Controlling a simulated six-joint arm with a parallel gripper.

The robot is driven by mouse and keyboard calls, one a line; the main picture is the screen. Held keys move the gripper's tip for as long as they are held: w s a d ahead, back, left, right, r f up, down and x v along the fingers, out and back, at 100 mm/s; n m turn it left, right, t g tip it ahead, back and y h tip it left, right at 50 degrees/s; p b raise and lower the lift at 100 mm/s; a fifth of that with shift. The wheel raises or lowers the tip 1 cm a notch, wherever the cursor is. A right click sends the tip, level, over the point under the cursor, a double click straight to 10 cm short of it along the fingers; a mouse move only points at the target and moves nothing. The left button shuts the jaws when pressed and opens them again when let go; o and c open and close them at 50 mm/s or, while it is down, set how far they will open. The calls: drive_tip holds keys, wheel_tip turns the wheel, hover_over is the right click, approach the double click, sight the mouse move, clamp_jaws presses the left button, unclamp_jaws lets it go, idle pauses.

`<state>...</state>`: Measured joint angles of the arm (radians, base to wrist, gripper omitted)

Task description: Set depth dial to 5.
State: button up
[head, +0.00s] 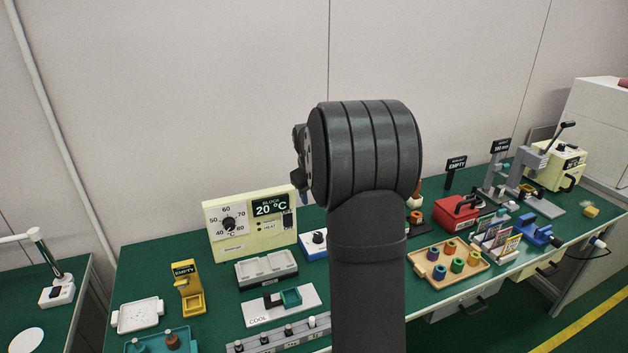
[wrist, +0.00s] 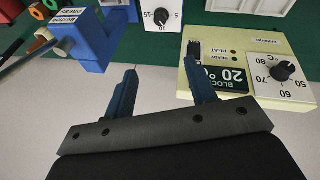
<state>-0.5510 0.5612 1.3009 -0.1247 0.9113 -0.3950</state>
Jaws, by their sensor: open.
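A small white box with a black knob (wrist: 161,17) shows at the top of the wrist view, cut by the frame edge. Its scale reads 5, 10 and 15. I take this as the depth dial, but no word "depth" is readable. The exact pointer direction is too small to tell. It seems to be the white box (head: 314,243) beside my arm in the head view, partly hidden. My gripper (wrist: 160,66) is open and empty, its two fingers apart from the dial.
A cream block heater (head: 248,224) with a larger dial and a 20 °C display also shows in the wrist view (wrist: 245,45). A blue press (wrist: 85,38) is near the left finger. A grey tray (head: 266,269) and a tan tray (head: 447,279) with coloured rings stand on the green table.

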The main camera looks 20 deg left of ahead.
drive_tip(key=shift+s+d+r+n, duration=0.15)
drive_tip(key=shift+s+r+n, duration=0.25)
drive_tip(key=shift+r+n, duration=0.6)
drive_tip(key=shift+s+d+r+n, duration=0.1)
drive_tip(key=shift+s+r+n, duration=0.25)
drive_tip(key=shift+r+n, duration=0.7)
drive_tip(key=shift+s+d+r+n, duration=0.15)
drive_tip(key=shift+s+r+n, duration=0.3)
drive_tip(key=shift+n, duration=1)
drive_tip(key=shift+w, duration=0.1)
drive_tip(key=w+a+f+m, duration=0.1)
drive_tip(key=w+f+m, duration=0.2)
drive_tip(key=f, duration=0.6)
drive_tip(key=w+a+f+m+y, duration=0.1)
drive_tip(key=w+f+m, duration=0.2)
drive_tip(key=f, duration=0.6)
drive_tip(key=w+f+m+g+y, duration=0.1)
drive_tip(key=w+f+m, duration=0.2)
drive_tip(key=f, duration=0.6)
drive_tip(key=shift+w+a+f, duration=0.1)
drive_tip(key=shift+w+a, duration=0.1)
drive_tip(key=shift+w, duration=0.25)
drive_tip(key=shift+w+a+f, duration=0.1)
drive_tip(key=shift+w+a, duration=0.1)
drive_tip(key=shift+w, duration=0.2)
drive_tip(key=shift+c, duration=0.4)
drive_tip(key=c, duration=0.9)
